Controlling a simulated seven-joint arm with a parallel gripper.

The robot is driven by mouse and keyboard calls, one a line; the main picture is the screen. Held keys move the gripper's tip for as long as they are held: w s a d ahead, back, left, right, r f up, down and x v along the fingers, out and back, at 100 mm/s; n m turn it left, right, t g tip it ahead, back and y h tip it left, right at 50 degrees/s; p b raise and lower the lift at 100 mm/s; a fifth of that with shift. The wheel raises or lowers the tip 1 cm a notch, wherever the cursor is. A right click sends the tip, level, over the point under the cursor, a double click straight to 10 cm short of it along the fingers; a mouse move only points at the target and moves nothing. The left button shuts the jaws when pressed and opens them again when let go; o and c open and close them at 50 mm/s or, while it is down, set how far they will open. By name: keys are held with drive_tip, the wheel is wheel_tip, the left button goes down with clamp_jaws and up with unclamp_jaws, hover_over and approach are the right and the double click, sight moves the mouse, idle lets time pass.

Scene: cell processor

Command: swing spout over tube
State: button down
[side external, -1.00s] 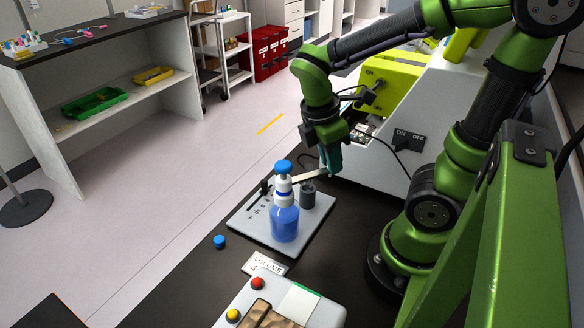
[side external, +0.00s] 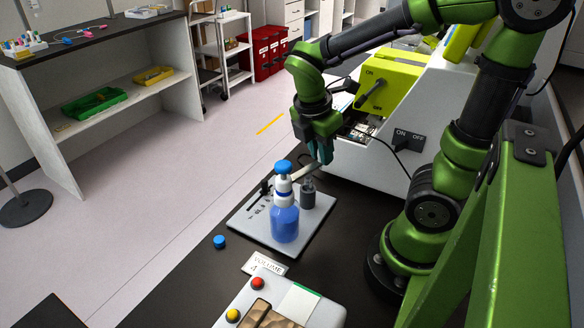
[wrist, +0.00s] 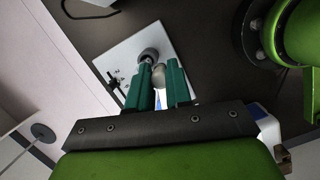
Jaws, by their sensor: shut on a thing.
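A blue bottle (side external: 285,224) with a white neck and blue cap stands upright on a light grey plate. Its pale spout (side external: 303,173) reaches from the neck toward the right. My gripper (side external: 325,160) is shut on the outer end of the spout; the teal fingers (wrist: 160,72) show on either side of its pale end (wrist: 158,76) in the wrist view. The dark grey tube (side external: 307,194) stands upright on the plate beside the bottle. In the wrist view, the tube's round open top (wrist: 149,56) shows close to the spout's end, slightly left and above it. Whether the end is over the opening, I cannot tell.
The plate (side external: 250,222) lies on the dark bench. A loose blue cap (side external: 219,242) and a volume card (side external: 264,265) lie nearby. A button box (side external: 322,312) is in front, and a large machine with an ON/OFF switch (side external: 408,140) stands right of the gripper.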

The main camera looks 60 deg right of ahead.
drive_tip(key=shift+d, duration=0.1)
drive_tip(key=shift+w+d+n+t, duration=0.15)
drive_tip(key=shift+w+n+t, duration=0.05)
drive_tip(key=shift+w+n, duration=0.65)
drive_tip(key=shift+w+d+n+t, duration=0.15)
drive_tip(key=shift+w+n+t, duration=0.05)
drive_tip(key=shift+w+n, duration=0.6)
drive_tip(key=shift+s, duration=0.1)
drive_tip(key=c, duration=1)
unclamp_jaws()
drive_tip(key=shift+c, duration=0.2)
drive_tip(key=d+v, duration=0.1)
drive_tip(key=v, duration=0.4)
drive_tip(key=shift+r, duration=0.55)
drive_tip(key=shift+s, duration=0.1)
